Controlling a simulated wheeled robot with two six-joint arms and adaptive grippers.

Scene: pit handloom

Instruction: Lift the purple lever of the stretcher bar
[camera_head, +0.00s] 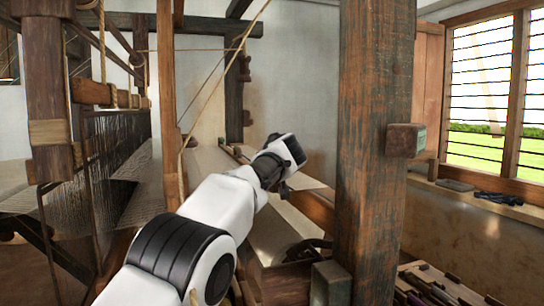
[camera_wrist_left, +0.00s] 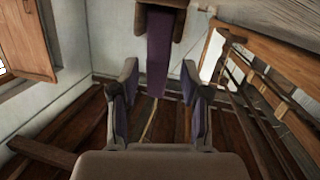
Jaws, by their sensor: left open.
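A flat purple bar (camera_wrist_left: 159,52), which looks like the lever, hangs below a brown wooden block (camera_wrist_left: 160,14) at the top middle of the left wrist view. My left gripper (camera_wrist_left: 159,82) is open, with one finger on each side of the bar's line in that view. The bar's lower end shows between the fingertips; I cannot tell how deep it is between them, and no contact shows. In the head view my left gripper (camera_head: 281,186) is a small dark shape under the white wrist, its fingertips mostly hidden. The lever cannot be made out there. My right gripper is not in view.
A thick wooden post (camera_head: 372,150) stands close to the right of my left arm, with a small block (camera_head: 405,140) on its side. The loom frame and threads (camera_head: 95,150) are at left. A tray of tools (camera_head: 435,290) is at lower right.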

